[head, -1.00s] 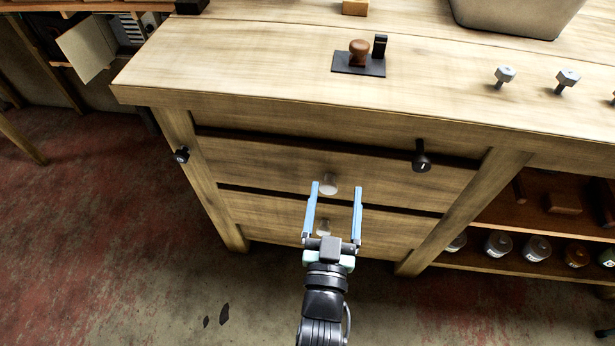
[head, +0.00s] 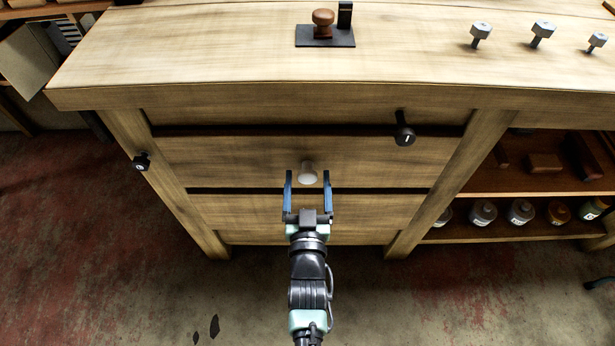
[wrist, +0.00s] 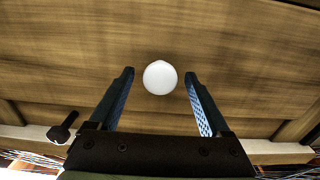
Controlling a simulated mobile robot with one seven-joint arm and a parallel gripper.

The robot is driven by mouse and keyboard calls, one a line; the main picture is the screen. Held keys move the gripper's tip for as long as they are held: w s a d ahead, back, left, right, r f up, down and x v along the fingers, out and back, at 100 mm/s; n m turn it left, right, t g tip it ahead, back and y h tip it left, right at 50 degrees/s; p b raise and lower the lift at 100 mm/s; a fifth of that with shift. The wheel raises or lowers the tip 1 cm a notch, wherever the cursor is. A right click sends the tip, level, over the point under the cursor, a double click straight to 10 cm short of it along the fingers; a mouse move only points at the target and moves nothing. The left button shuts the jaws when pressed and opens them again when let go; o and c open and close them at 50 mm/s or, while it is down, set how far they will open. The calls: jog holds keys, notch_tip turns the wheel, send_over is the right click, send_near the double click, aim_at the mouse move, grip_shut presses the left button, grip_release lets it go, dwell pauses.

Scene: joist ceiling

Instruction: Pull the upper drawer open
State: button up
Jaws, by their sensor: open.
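The upper drawer (head: 230,160) is a wooden front in the workbench and looks shut. Its round white knob (head: 308,174) is at the middle of the front. My gripper (head: 308,176) is open, with one blue finger on each side of the knob in the head view. In the wrist view the knob (wrist: 160,77) shows between and just beyond the fingertips (wrist: 158,72), with clear gaps on both sides. I cannot tell how deep the fingers reach past it. The lower drawer (head: 240,211) is below, its knob hidden behind my gripper.
A black knob (head: 404,134) sticks out at the upper right of the drawers, and another dark one (head: 141,161) on the left leg. An open shelf (head: 530,182) with jars is at the right.

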jog(key=shift+w, duration=0.75)
jog(key=shift+c, duration=0.3)
grip_shut()
